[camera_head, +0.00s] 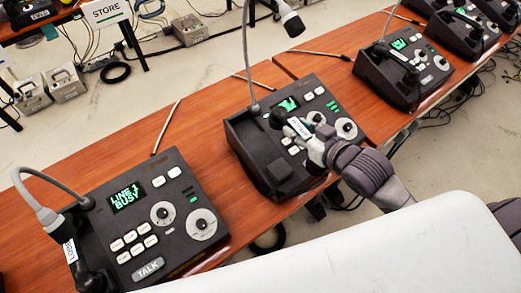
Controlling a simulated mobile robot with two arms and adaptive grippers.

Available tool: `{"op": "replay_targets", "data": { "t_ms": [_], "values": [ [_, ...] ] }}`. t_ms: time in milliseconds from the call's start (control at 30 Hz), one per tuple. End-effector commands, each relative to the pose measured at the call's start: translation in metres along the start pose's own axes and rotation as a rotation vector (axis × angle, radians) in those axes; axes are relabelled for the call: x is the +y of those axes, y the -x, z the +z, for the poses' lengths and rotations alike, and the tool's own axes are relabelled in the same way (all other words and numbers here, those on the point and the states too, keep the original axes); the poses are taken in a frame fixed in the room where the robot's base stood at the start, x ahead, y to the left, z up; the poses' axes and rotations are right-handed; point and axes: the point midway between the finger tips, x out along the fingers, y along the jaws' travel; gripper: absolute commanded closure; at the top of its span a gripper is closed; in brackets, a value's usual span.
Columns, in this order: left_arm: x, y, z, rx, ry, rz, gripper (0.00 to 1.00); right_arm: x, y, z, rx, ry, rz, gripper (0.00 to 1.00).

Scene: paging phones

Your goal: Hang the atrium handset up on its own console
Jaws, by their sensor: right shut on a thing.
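My right gripper (308,142) comes in from the right and is shut on a dark handset with a white label (299,127). The label's text is too small to read. The gripper and handset are over the middle console (318,93), hiding part of its green-lit display and keys. I cannot tell whether the handset touches the console. The cradle side (243,140) of the middle console, on its left, shows no handset lying in it. My left gripper is not in view.
The left console (180,215) reads "LINE 1 BUSY" and has a labelled handset (90,272) at its left side. Another console (425,75) stands to the right, with more beyond. Gooseneck microphones rise above the consoles. Bare wooden desk (200,122) lies between the left and middle consoles.

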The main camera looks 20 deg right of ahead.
Motion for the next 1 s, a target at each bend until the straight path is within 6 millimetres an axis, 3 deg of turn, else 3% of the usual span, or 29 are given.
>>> {"op": "replay_targets", "data": {
  "t_ms": [200, 333, 800, 1000],
  "values": [
    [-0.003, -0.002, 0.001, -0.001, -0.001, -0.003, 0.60, 0.011, 0.029, -0.022, 0.007, 0.033, -0.053, 1.00],
    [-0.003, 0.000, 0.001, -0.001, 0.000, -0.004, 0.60, 0.009, 0.025, -0.026, 0.011, 0.033, -0.063, 1.00],
    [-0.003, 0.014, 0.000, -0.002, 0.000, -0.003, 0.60, -0.040, -0.073, -0.006, 0.010, 0.032, -0.065, 1.00],
    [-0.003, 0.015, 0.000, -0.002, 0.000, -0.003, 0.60, -0.047, -0.088, 0.000, 0.009, 0.035, -0.065, 1.00]
  ]
}}
